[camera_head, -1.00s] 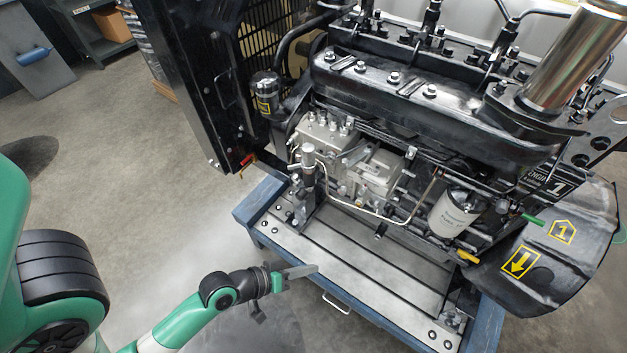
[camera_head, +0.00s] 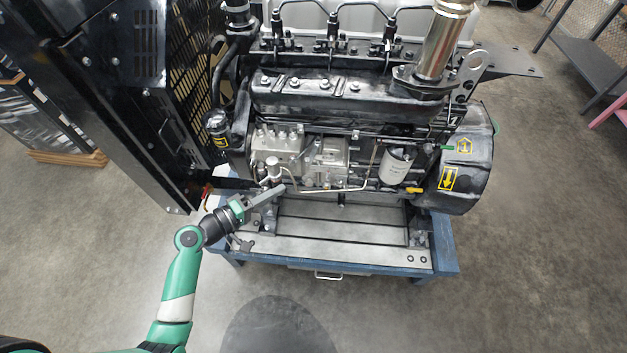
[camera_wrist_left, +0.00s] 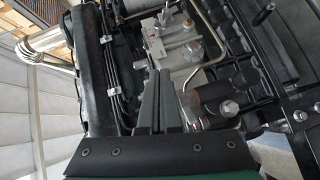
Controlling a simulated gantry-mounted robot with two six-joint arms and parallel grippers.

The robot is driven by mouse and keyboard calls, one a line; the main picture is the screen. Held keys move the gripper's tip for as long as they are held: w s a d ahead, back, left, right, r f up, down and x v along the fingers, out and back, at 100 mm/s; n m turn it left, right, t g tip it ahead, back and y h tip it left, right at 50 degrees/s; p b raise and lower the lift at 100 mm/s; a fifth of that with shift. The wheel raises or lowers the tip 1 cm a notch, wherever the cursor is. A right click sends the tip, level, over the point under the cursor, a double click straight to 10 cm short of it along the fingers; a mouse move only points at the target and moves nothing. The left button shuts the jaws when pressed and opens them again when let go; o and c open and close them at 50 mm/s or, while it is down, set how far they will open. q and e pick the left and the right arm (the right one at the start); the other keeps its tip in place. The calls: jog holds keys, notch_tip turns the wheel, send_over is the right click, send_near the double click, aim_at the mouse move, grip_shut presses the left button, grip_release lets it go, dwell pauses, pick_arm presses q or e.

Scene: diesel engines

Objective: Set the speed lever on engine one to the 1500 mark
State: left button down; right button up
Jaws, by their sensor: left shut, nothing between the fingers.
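Engine one (camera_head: 345,105) is a black diesel engine with a yellow "1" label on its right-hand housing. A silver-grey injection pump (camera_head: 277,145) sits on its near side; a small grey lever-like part (camera_head: 312,150) shows there, probably the speed lever. The 1500 mark is too small to read. My left gripper (camera_head: 281,189) is shut and empty, its tips in front of and below the pump, beside an upright cylindrical fitting (camera_head: 273,170). In the left wrist view the shut fingers (camera_wrist_left: 158,75) point toward the grey pump body (camera_wrist_left: 182,52). My right gripper is not in view.
The engine stands on a blue-framed stand (camera_head: 350,266). A thin metal pipe (camera_head: 335,190) runs below the pump. A white filter (camera_head: 397,166) and a yellow handle (camera_head: 415,190) are to the right. A black radiator frame (camera_head: 130,130) stands at left. The floor in front is clear.

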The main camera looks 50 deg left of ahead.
pick_arm(q)
jog(key=b, duration=0.2)
send_near(326, 177)
jog(key=w+a, duration=0.3)
jog(key=a, duration=0.1)
jog(key=w+d, duration=0.1)
jog(key=w+d+f, duration=0.1)
jog(key=d, duration=0.1)
jog(key=shift+w+f, duration=0.15)
jog(key=shift+w, duration=0.2)
jog(key=shift+w+d, duration=0.25)
jog(key=shift+w, duration=0.05)
jog(key=shift+w+d+p, duration=0.2)
jog(key=shift+d+p, duration=0.15)
jog(key=shift+p, duration=0.3)
jog(key=shift+w+f, duration=0.1)
